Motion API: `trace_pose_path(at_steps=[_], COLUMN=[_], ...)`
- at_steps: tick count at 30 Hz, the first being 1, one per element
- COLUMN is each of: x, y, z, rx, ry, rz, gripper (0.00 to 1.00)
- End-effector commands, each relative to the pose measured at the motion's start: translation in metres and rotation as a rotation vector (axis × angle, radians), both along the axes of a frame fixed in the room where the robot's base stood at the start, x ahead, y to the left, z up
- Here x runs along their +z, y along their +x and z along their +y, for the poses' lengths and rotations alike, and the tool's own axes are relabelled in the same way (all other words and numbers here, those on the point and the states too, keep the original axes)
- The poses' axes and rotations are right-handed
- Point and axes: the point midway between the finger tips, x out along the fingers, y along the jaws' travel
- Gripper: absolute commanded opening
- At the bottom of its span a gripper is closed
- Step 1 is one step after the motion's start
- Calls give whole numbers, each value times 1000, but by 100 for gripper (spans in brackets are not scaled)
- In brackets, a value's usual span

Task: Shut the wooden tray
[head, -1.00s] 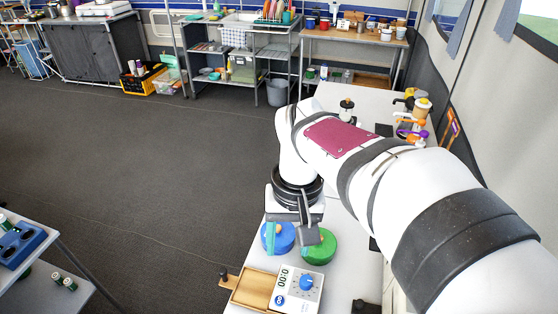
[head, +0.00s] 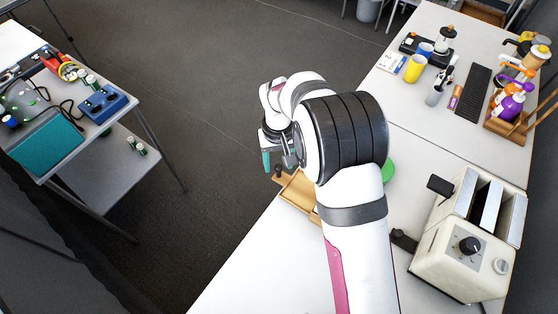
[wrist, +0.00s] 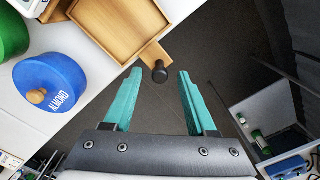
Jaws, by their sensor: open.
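The wooden tray (wrist: 118,28) is a shallow wooden drawer with a small tab and a dark knob (wrist: 160,74) at its outer end. In the wrist view it juts past the white table's edge at the top. In the head view the tray (head: 299,192) is partly hidden behind my arm. My gripper (wrist: 161,80) has two teal fingers spread apart. The knob shows between the fingertips, with a gap on each side; I cannot tell whether they are at its depth. Nothing is held.
A blue round container (wrist: 52,84) and a green one (wrist: 12,32) stand beside the tray. A toaster (head: 468,238) stands on the white table at right. Dark floor lies beyond the table edge. A side table (head: 62,110) with tools stands at left.

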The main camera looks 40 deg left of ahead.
Motion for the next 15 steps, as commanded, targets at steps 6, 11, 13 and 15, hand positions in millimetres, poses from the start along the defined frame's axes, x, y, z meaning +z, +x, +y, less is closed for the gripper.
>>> trace_pose_path(at_steps=[6, 11, 13, 15], x=[-5, -5, -4, -4], y=[0, 0, 0, 0], z=[0, 0, 0, 0], rx=[0, 0, -1, -1], ry=[1, 1, 1, 1], rz=[-1, -1, -1, -1], gripper=[57, 48, 35, 23])
